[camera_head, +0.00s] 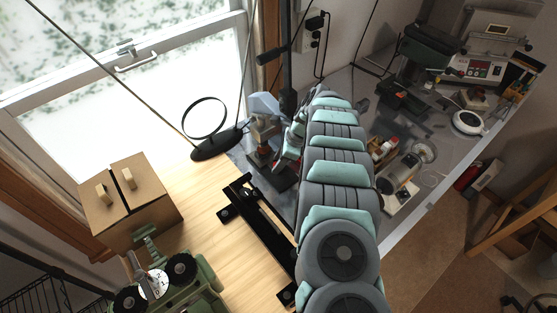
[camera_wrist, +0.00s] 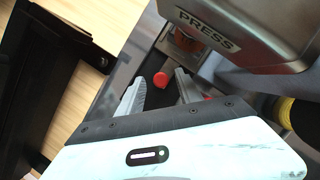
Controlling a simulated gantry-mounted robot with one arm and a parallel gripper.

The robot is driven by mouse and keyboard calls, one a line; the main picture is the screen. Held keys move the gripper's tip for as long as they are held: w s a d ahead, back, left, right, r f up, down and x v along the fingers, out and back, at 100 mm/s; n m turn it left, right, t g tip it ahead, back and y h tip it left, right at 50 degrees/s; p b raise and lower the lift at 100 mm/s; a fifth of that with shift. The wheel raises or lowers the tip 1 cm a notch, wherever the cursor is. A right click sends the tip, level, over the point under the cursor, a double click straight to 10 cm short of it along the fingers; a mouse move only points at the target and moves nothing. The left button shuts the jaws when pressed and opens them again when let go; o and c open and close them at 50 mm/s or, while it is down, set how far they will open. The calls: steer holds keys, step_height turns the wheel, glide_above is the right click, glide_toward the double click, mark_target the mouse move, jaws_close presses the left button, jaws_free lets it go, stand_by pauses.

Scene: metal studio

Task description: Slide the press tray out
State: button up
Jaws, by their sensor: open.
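The press (camera_wrist: 240,25), a grey metal body labelled "PRESS", fills the upper right of the wrist view. In the head view the press (camera_head: 264,104) stands with its blue-grey top near the black ring stand. A round red knob (camera_wrist: 160,79), which looks like the tray's handle, shows below the press. My gripper (camera_wrist: 159,77) is open, with one finger on each side of the knob in the picture. I cannot tell whether either finger touches it. The tray itself is mostly hidden by the press and my gripper. In the head view my arm hides most of the gripper.
A black rail frame (camera_head: 262,232) lies on the wooden bench left of my arm. A cardboard box (camera_head: 130,200) and a green machine (camera_head: 190,290) stand further left. A black ring stand (camera_head: 214,144) is by the window. Tools and small parts crowd the grey bench at right.

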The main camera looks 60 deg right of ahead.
steer(key=shift+c, duration=0.5)
jaws_close()
stand_by(1.0)
